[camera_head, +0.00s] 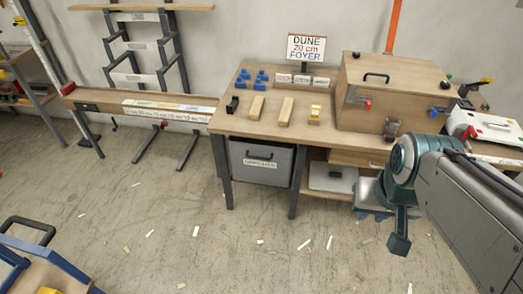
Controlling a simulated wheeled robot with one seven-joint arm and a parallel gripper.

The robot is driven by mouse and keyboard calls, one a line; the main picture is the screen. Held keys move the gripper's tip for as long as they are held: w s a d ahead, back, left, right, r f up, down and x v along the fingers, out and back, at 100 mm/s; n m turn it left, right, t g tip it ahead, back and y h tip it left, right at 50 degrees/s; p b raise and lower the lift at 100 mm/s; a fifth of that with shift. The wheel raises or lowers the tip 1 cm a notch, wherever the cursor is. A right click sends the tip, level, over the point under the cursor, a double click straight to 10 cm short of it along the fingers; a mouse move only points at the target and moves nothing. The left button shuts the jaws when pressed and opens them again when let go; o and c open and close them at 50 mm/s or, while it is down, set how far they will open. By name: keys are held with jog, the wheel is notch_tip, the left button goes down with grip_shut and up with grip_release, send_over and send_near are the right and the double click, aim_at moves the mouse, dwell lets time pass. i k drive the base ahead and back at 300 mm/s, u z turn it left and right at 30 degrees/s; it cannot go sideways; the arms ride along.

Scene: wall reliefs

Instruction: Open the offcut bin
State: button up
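The offcut bin (243,173) is a grey box under the left part of the workbench (225,122). Its front carries a dark handle (260,155) and a white label (260,164) that reads OFFCUTS. The bin sits between the bench's dark legs, and its front looks about flush with them. Its inside is hidden by the bench top. My gripper (388,228) hangs at the right, in front of the bench, well to the right of the bin and apart from it. It points down, and its finger opening is not clear from this angle.
A wooden box (385,95) stands on the bench's right side, near several wood blocks, blue pieces and a sign (306,47). A white-grey case (332,178) lies on the lower shelf. Offcuts litter the otherwise clear floor (190,225). A blue-framed cart (45,262) is at lower left.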

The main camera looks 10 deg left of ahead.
aim_at(269, 162)
jog(key=k, duration=0.65)
jog(key=u, duration=0.6)
jog(key=i, duration=1.7)
jog(key=z, duration=0.55)
